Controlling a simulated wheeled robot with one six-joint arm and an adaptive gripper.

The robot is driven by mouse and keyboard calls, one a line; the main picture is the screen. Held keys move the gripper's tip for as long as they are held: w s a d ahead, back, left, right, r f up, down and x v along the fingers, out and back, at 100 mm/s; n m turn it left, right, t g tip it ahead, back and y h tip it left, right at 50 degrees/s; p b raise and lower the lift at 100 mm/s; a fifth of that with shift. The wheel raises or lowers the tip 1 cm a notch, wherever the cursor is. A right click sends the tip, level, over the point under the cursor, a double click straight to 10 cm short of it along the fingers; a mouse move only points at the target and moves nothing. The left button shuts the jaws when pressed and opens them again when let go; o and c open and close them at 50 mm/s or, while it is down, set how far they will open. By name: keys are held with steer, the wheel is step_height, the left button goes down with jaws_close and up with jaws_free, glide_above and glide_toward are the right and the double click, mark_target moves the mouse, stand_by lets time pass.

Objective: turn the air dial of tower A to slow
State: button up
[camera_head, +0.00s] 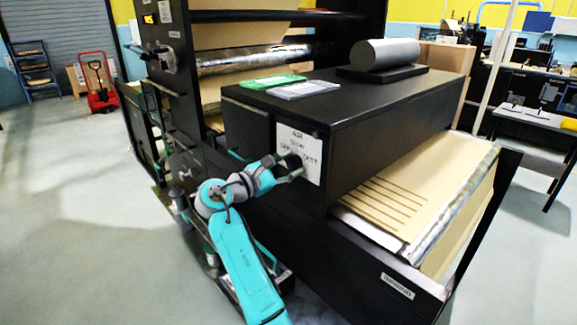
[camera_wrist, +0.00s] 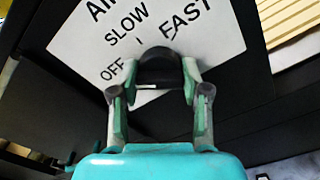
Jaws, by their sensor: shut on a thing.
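The air dial (camera_wrist: 158,66) is a black knob on a white plate (camera_wrist: 72,46) marked AIR, OFF, SLOW and FAST. In the head view the plate (camera_head: 312,172) is on the end of a black cabinet. My gripper (camera_wrist: 157,80) is shut on the dial, one finger on each side. In the head view my gripper (camera_head: 289,168) reaches the plate from the left and covers part of its lettering. A small light strip shows at the dial's near edge; I cannot tell which mark the dial points to. No tower A label is readable.
A green pad (camera_head: 272,82) and a grey pad (camera_head: 305,90) lie on the cabinet top, with a grey cylinder (camera_head: 385,54) behind. Kraft sheet (camera_head: 440,200) runs out at the right. A red pallet jack (camera_head: 100,95) stands far left. The left floor is clear.

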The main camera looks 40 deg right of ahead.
steer(key=m, duration=0.5)
steer(key=shift+m, duration=0.4)
steer(key=m, duration=0.4)
steer(key=shift+m, duration=0.4)
steer(key=o, duration=1.1)
steer(key=shift+o, duration=0.2)
steer(key=a, duration=1.2)
steer(key=shift+s, duration=0.25)
